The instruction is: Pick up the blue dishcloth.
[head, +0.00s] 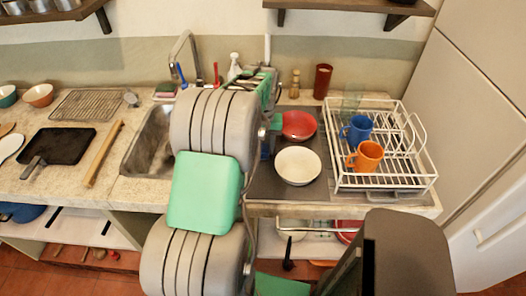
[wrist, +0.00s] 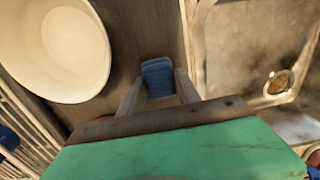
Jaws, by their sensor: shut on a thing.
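The blue dishcloth (wrist: 158,72) is a small folded blue bundle in the wrist view, over the dark grey mat between the white bowl and the sink. My gripper (wrist: 158,92) has one finger on each side of it and is shut on it. The frames do not clearly show whether the cloth still touches the mat. In the head view my own arm hides the gripper and most of the cloth.
The white bowl (head: 298,165) and a red bowl (head: 298,125) sit on the dark mat (head: 265,185). Right of them is a white dish rack (head: 385,185) with a blue mug (head: 357,130) and an orange mug (head: 366,157). The sink (head: 150,150) and its faucet (head: 186,50) are left.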

